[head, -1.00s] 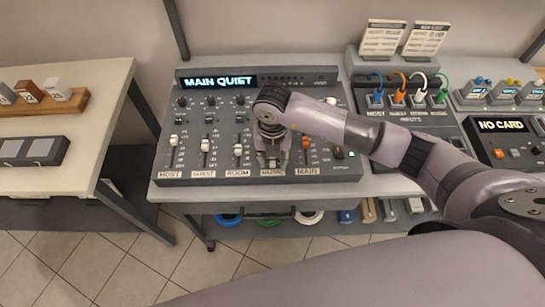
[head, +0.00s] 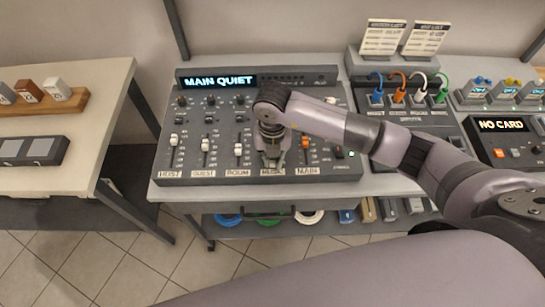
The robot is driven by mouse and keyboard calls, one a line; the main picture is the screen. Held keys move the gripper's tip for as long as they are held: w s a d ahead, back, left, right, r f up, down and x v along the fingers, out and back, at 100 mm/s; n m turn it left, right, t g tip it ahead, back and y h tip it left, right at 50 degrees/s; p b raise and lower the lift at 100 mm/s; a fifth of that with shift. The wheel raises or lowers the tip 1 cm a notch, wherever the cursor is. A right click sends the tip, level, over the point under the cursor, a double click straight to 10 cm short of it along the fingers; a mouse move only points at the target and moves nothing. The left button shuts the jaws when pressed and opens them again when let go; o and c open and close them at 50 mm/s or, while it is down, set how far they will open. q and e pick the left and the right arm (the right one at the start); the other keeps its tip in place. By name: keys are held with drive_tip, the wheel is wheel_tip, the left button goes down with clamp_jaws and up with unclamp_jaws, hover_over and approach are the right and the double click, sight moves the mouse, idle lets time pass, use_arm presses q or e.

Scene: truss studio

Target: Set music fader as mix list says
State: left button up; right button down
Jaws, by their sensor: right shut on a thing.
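The mixer (head: 222,112) stands on the bench, with a lit display (head: 218,81) reading MAIN QUIET. Its faders are labelled HOST, GUEST, ROOM, MUSIC and MAIN. My right gripper (head: 272,162) points down over the MUSIC channel and is shut, with its fingertips at that fader; the fader's knob is hidden by the fingers. The white ROOM fader (head: 239,150) is just left of the gripper, and the orange MAIN fader (head: 306,143) is just right. Two printed cards (head: 383,39) (head: 425,40) stand at the back; their small text is unreadable. My left gripper is out of view.
An inputs box (head: 405,98) with blue, orange, white and green cables stands right of the mixer. A device (head: 503,125) showing NO CARD is farther right. A separate table (head: 108,88) stands at left, with a floor gap between.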

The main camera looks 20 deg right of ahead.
drive_tip(key=shift+w+d+f+b, duration=0.1)
drive_tip(key=shift+w+d+b, duration=0.15)
drive_tip(key=shift+w+b, duration=0.65)
drive_tip(key=shift+w, duration=0.15)
drive_tip(key=c, duration=1.6)
unclamp_jaws()
drive_tip(key=shift+o, duration=0.2)
drive_tip(key=shift+r, duration=0.25)
wheel_tip(320, 180, up, 12)
drive_tip(key=shift+f, duration=0.15)
